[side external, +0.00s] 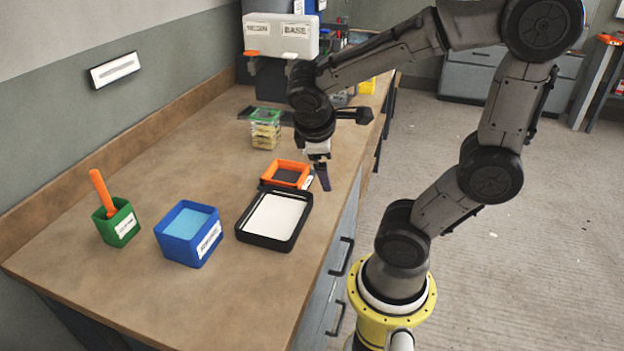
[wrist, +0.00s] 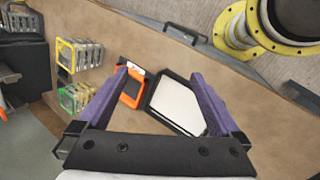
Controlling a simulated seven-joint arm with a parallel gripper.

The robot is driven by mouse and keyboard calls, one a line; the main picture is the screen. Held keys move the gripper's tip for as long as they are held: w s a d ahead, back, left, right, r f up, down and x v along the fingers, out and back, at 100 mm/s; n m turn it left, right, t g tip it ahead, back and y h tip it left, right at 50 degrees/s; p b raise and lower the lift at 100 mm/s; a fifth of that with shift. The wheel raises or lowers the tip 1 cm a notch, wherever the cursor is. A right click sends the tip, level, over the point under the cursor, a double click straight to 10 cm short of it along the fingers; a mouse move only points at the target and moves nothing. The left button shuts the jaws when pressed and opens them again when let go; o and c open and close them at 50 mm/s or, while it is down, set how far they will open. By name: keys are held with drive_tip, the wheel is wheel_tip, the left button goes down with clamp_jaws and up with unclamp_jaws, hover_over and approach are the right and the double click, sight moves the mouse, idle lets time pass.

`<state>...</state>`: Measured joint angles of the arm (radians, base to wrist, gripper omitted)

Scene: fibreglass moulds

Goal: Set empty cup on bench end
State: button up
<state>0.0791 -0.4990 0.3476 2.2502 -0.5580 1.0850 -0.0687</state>
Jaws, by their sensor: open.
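I cannot make out an empty cup for certain in either view. My gripper (side external: 321,174) hangs over the bench (side external: 165,150) near its front edge, beside the orange frame (side external: 287,173). In the wrist view, my gripper (wrist: 159,72) shows two purple fingers spread wide, with nothing held between them. Beyond and between the fingertips lie the orange frame (wrist: 131,92) and the black tray with a white inside (wrist: 178,103). The near bench end, at lower left in the side view, has bare surface.
A blue box (side external: 190,236) and a green holder (side external: 118,222) with an orange handle stand left of the black tray (side external: 275,220). Clear racks (side external: 265,130) with green and yellow edges stand behind the frame.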

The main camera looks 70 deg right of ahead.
drive_tip(key=a+r+m+t+y, duration=0.1)
drive_tip(key=a+r+t+y, duration=0.1)
drive_tip(key=a, duration=0.4)
drive_tip(key=s+a+r+m+t+y, duration=0.1)
drive_tip(key=a+r+m+t+y, duration=0.1)
drive_tip(key=a, duration=0.4)
drive_tip(key=shift+t+y, duration=0.8)
